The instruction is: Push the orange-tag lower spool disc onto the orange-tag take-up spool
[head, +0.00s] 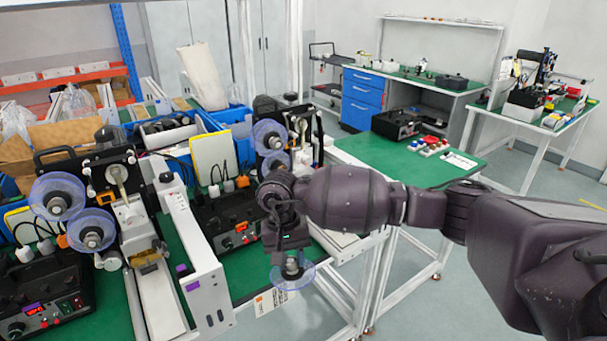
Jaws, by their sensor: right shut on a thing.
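My right gripper (289,254) points down and is shut on a translucent blue disc (300,275) with a pale hub, held near the front edge of the green bench. I take it to be the orange-tag lower spool disc. An orange tag (258,299) shows on a white part below and left of it. My left gripper is not in view.
A second coder at left has two blue discs (57,196) and a white rail (192,250) with purple tags. Black control boxes (225,215) with cables stand on the bench. Blue bins (228,115) stand behind. Another green bench (400,160) is at right.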

